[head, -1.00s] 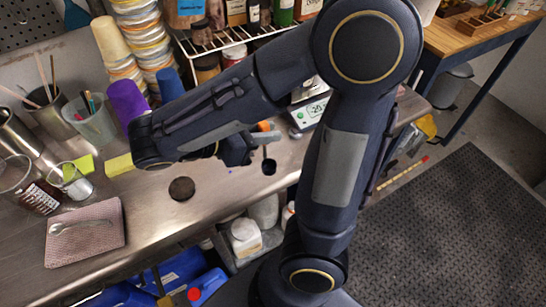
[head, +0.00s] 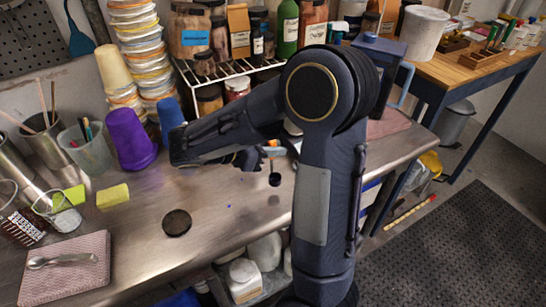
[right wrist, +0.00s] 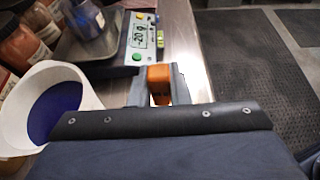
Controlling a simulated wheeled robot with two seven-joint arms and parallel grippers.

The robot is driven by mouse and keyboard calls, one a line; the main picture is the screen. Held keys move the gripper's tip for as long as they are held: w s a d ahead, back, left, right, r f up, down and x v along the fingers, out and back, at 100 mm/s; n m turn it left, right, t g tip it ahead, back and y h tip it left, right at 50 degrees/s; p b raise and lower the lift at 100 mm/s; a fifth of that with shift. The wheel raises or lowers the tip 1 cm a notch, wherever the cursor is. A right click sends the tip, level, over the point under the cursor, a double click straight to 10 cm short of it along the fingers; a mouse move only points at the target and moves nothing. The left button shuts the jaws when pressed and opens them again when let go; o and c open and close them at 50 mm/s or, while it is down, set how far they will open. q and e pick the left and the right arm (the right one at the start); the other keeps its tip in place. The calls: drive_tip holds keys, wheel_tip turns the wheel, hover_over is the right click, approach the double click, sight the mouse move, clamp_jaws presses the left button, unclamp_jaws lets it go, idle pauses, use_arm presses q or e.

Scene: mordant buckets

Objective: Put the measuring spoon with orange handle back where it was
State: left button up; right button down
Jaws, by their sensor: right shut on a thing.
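The measuring spoon's orange handle (right wrist: 158,82) sits between the two fingers of my right gripper (right wrist: 158,95) in the right wrist view. In the head view the right gripper (head: 262,155) is mostly behind my arm. The orange handle (head: 272,143) shows just past it, and the spoon's dark bowl (head: 275,180) hangs below, over the steel counter. The right gripper is shut on the spoon. A digital scale (right wrist: 143,38) lies beyond it in the right wrist view, its display reading about -20 g. My left gripper is not in view.
A white container with blue contents (right wrist: 58,108) stands close left of the gripper. On the counter (head: 140,255) are a dark disc (head: 176,222), yellow sponge (head: 112,196), purple cup (head: 130,140) and pink cloth (head: 75,282) with a metal spoon. A jar rack (head: 235,72) stands behind.

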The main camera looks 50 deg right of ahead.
sight(275, 179)
drive_tip(key=shift+w+d+f, duration=0.1)
drive_tip(key=shift+d+f, duration=0.05)
drive_tip(key=shift+f, duration=0.8)
drive_tip(key=shift+w+d+f, duration=0.1)
drive_tip(key=shift+f, duration=0.85)
drive_tip(key=shift+f, duration=0.1)
drive_tip(key=c, duration=1.4)
unclamp_jaws()
drive_tip(key=shift+o, duration=0.2)
